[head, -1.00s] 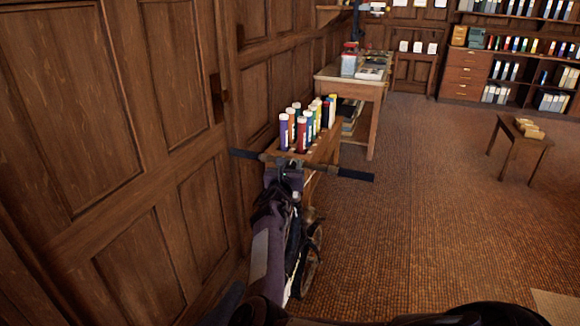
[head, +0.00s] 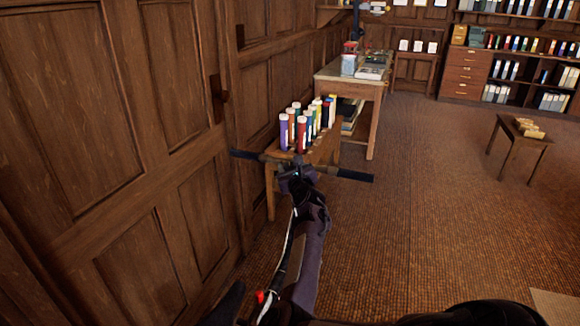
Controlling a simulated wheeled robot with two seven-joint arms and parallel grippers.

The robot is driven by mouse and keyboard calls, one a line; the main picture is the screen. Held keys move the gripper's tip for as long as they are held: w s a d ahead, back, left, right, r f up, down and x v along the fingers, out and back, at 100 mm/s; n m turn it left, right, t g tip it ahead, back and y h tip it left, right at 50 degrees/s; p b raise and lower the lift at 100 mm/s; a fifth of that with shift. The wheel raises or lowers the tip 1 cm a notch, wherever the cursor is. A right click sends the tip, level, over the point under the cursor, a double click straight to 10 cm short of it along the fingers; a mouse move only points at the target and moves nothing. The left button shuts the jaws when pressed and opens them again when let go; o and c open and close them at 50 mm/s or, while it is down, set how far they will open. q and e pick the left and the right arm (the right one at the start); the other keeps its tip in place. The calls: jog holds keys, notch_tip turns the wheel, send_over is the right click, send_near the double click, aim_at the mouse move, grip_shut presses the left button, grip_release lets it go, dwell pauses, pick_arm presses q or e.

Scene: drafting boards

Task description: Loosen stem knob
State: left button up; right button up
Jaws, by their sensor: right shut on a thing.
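A handlebar with dark grips (head: 352,175) runs across the picture, from near the panelled wall to the right. My right arm reaches up from the bottom. My right gripper (head: 294,172) is at the middle of the bar, shut on the stem knob there. The jaws and wrist hide the knob, and the arm hides the stem below it. My left gripper is out of view.
A small wooden stand (head: 271,190) with several coloured tubes is just behind the bar. A wooden table (head: 372,100) stands farther back. The panelled wall (head: 150,240) is close on the left. The carpet (head: 430,220) on the right is open.

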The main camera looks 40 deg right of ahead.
jog(key=n+y+p, duration=0.1)
jog(key=n+y, duration=0.5)
jog(key=y, duration=0.1)
jog(key=shift+d+r+p, duration=0.1)
jog(key=shift+d+p, duration=0.05)
jog(key=shift+p, duration=0.15)
jog(key=shift+n+y, duration=1.1)
jog(key=shift+y, duration=0.1)
jog(key=shift+f+n+g+y+b, duration=0.3)
jog(key=shift+n+g+y+b, duration=0.4)
jog(key=shift+n+y+b, duration=0.4)
jog(key=shift+a+n+g+y+b, duration=0.2)
jog(key=shift+n+g+y+b, duration=0.85)
jog(key=shift+b, duration=0.5)
jog(key=shift+r, duration=0.1)
jog(key=o, duration=1)
jog(key=shift+w+a, duration=0.1)
jog(key=shift+w, duration=0.05)
jog(key=shift+c, duration=0.2)
